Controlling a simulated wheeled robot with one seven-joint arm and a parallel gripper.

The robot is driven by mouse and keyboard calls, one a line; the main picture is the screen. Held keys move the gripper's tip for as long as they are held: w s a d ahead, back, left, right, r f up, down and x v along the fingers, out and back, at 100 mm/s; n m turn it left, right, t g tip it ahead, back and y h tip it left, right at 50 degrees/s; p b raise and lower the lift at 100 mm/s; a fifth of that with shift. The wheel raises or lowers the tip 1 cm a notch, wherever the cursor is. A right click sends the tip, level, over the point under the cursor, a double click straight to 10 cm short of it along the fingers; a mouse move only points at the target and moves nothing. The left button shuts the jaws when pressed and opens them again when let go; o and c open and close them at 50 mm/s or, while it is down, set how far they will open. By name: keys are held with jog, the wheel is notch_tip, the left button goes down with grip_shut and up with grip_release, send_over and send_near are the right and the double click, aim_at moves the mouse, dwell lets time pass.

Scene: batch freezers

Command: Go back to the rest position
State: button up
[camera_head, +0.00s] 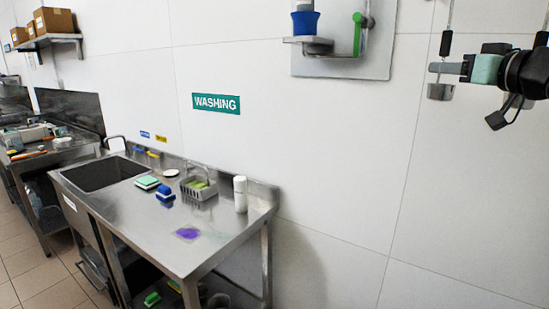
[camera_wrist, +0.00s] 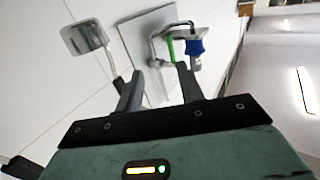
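My gripper (camera_head: 441,68) is raised at the upper right of the head view, in front of the white wall and pointing left. In the wrist view its two dark fingers (camera_wrist: 158,84) stand apart with a clear gap and nothing between them. A metal utensil (camera_head: 440,91) hangs close to the fingertips in the head view. It also shows in the wrist view (camera_wrist: 88,38), with its handle running towards the left finger. I cannot tell whether the finger touches it.
A wall panel (camera_head: 384,62) carries a shelf with a blue cup (camera_head: 305,24) and a green handle (camera_head: 357,35). Below stands a steel sink table (camera_head: 215,238) with sponges, a wire basket (camera_head: 197,187) and a white bottle (camera_head: 240,194). The wall at lower right is bare.

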jog(key=s+a+f+g+h+b, duration=0.15)
jog(key=s+a+f+g, duration=0.25)
jog(key=a+f, duration=0.6)
jog(key=s+a+f+g+h+b, duration=0.15)
jog(key=s+a+f+g, duration=0.35)
jog(key=f, duration=0.8)
jog(key=s+a+f+n+g+h, duration=0.1)
jog(key=s+f, duration=0.3)
jog(key=s, duration=0.4)
jog(key=s+a+f+n+g, duration=0.1)
jog(key=s+a+f+g, duration=0.2)
jog(key=s, duration=0.5)
jog(key=s+a+f+n+g+h, duration=0.1)
jog(key=s+a+f+n+g, duration=0.1)
jog(key=s+f+g, duration=0.2)
jog(key=s+f, duration=0.2)
jog(key=s, duration=0.2)
jog(key=shift+s+f+h+b, duration=0.2)
jog(key=shift+s+h+b, duration=0.1)
jog(key=shift+s+b, duration=0.1)
